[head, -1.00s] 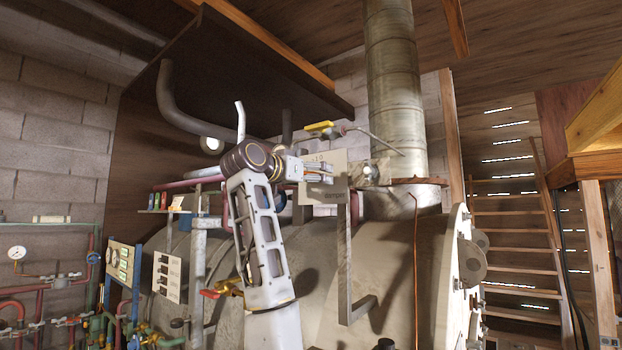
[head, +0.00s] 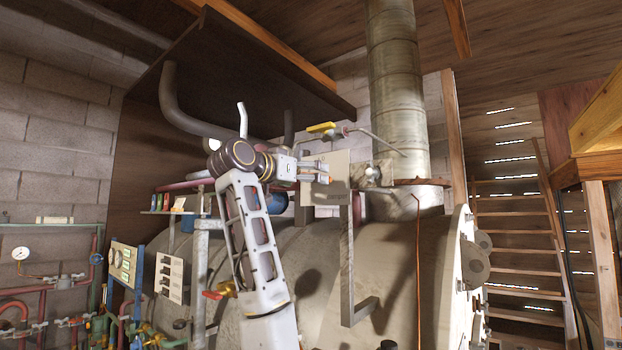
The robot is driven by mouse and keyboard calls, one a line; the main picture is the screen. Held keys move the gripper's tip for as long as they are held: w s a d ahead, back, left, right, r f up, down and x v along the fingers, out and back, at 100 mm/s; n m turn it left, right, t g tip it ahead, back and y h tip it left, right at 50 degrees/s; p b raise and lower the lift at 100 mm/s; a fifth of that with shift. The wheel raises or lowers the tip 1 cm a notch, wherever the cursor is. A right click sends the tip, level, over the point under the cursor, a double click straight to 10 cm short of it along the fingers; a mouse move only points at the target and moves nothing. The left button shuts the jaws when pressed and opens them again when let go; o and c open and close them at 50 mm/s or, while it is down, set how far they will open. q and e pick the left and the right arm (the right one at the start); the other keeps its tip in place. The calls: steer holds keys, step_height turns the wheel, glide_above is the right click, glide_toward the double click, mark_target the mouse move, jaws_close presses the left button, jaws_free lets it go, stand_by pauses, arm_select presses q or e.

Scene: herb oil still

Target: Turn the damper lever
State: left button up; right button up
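A thin grey rod (head: 375,138) slants from the flue pipe (head: 397,80) up to a small reddish knob. It looks like the damper lever, but I cannot be sure. My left gripper (head: 326,172) is raised and points right, below and left of the rod. It overlaps a pale plate (head: 338,160) in the picture. It does not appear to touch the rod. Its fingers are small and edge-on, so their opening is unclear, and I see nothing held. My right gripper is out of view.
A yellow handle (head: 321,127) is just above my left gripper. A grey bracket (head: 346,265) hangs below it, in front of the large boiler (head: 400,260). A dark overhead panel (head: 240,85) limits height. Pipes and gauges (head: 20,254) are at left, wooden stairs (head: 512,235) at right.

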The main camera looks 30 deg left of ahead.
arm_select(q)
steer(key=s, duration=0.8)
steer(key=shift+s+a, duration=0.35)
stand_by(0.4)
steer(key=s+b, duration=0.1)
steer(key=b, duration=0.3)
steer(key=shift+s, duration=0.4)
steer(key=shift+w, duration=0.15)
